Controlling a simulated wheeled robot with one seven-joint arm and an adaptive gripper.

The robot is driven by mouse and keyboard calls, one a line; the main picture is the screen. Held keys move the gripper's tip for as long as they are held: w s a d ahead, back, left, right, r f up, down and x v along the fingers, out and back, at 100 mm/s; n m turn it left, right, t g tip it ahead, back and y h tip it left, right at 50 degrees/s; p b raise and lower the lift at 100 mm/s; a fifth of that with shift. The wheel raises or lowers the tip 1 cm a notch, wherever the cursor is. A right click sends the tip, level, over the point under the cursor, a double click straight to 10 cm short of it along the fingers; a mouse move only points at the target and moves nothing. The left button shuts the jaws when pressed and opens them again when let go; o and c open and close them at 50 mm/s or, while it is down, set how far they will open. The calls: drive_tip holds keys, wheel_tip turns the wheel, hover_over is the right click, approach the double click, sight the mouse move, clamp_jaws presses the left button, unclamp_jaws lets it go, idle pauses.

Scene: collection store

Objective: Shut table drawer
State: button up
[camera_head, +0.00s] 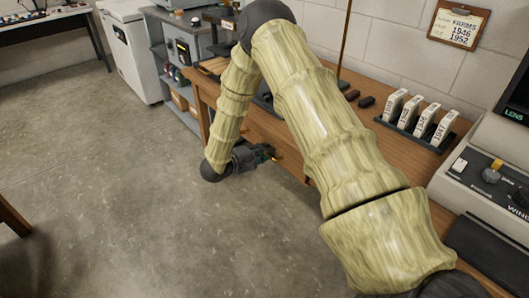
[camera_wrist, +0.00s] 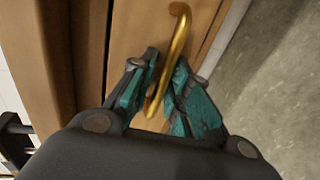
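The wooden drawer front (camera_wrist: 135,30) fills the upper middle of the wrist view, with a gold bar handle (camera_wrist: 179,35) on it. My gripper (camera_wrist: 167,65) has its two teal fingers on either side of this handle, close against it, with the bar between them. In the head view my gripper (camera_head: 266,154) is at the front side of the wooden table (camera_head: 390,150), below its top. My arm hides most of the drawer there, and how far it stands out cannot be told.
A rack of white labelled boxes (camera_head: 419,117) and a grey machine (camera_head: 490,170) stand on the table. A grey shelf unit (camera_head: 160,60) and a white cabinet (camera_head: 130,50) stand behind at the left. The concrete floor (camera_head: 110,190) left of my arm is clear.

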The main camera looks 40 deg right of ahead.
drive_tip(key=v, duration=1.2)
idle(0.5)
